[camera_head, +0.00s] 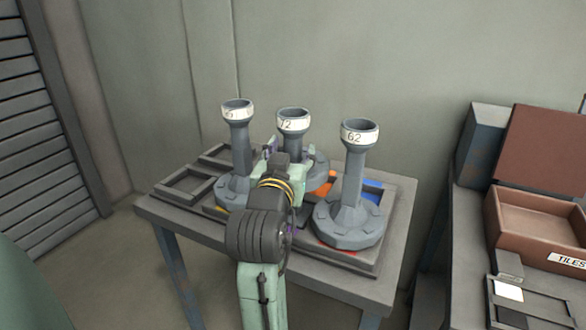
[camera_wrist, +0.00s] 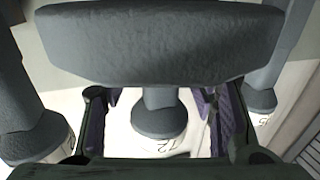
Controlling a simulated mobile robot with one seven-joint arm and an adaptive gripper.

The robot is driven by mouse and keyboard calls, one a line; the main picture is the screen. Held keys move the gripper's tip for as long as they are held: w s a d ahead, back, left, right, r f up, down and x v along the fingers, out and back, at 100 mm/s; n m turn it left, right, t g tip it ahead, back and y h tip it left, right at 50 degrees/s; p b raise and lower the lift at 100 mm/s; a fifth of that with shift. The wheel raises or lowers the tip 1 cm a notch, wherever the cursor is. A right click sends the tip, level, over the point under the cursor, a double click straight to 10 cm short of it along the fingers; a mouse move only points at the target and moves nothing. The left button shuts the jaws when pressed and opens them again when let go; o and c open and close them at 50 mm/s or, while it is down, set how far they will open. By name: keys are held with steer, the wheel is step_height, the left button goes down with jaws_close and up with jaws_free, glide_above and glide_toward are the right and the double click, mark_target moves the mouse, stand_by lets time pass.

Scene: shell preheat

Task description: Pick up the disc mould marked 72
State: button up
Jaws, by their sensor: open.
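The disc mould marked 72 (camera_head: 293,122) stands upright in the middle of three grey moulds, with a flared cup, a white number band, a narrow stem and a wide faceted base. My gripper (camera_head: 285,155) is in front of its stem and hides much of its lower part. In the wrist view my gripper (camera_wrist: 157,95) is open, with purple-lined fingers on either side of the 72 mould's stem (camera_wrist: 160,98). Its wide base (camera_wrist: 160,45) fills the top of that view, and its cup (camera_wrist: 160,120) shows between the fingers. I cannot tell whether either finger touches it.
The mould marked 62 (camera_head: 349,185) stands close on the right. Another mould (camera_head: 240,150), its number unclear, stands close on the left. They share a small table (camera_head: 400,205) with a tray of square frames (camera_head: 187,185). A brown tiles box (camera_head: 510,232) sits on the right bench.

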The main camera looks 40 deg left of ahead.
steer(key=shift+w+a, duration=0.3)
steer(key=shift+w, duration=0.3)
steer(key=shift+c, duration=0.4)
jaws_close()
steer(key=shift+r, duration=0.1)
